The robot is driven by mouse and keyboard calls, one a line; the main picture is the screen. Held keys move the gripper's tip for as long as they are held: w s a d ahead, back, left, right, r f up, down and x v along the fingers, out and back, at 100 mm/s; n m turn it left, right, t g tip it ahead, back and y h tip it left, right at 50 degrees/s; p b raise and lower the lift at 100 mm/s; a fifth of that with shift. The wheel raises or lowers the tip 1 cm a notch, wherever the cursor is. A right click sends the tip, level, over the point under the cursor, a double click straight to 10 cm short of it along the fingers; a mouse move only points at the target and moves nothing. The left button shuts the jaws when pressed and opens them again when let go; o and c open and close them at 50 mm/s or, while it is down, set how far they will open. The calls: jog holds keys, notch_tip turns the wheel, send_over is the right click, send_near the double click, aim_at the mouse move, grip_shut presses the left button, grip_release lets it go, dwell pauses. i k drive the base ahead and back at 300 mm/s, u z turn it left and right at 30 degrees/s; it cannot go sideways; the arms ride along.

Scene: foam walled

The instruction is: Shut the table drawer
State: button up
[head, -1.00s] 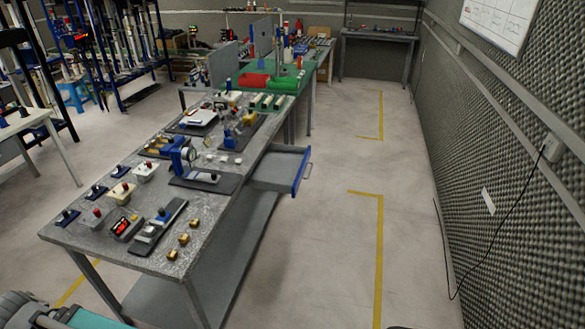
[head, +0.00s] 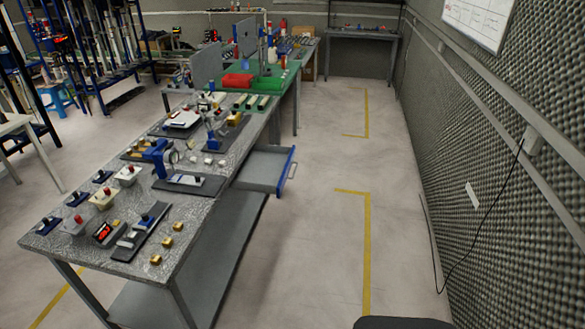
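The table drawer (head: 262,168) is pulled out from the right side of the long grey table (head: 205,215). It has a grey tray and a blue front (head: 287,170) with a handle facing right. The drawer looks empty. My gripper is not in view. A dark rounded shape at the bottom edge right of centre cannot be made out clearly.
The table top holds several small devices, including a blue clamp-like tool (head: 158,155). A green-topped bench (head: 270,85) stands behind. Clear floor with yellow lines (head: 366,240) lies right of the drawer, up to the textured foam wall (head: 500,150).

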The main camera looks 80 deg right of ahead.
aim_at(266, 169)
jog(key=z, duration=0.1)
jog(key=k, duration=1.4)
jog(key=z, duration=2.15)
jog(key=i, duration=0.5)
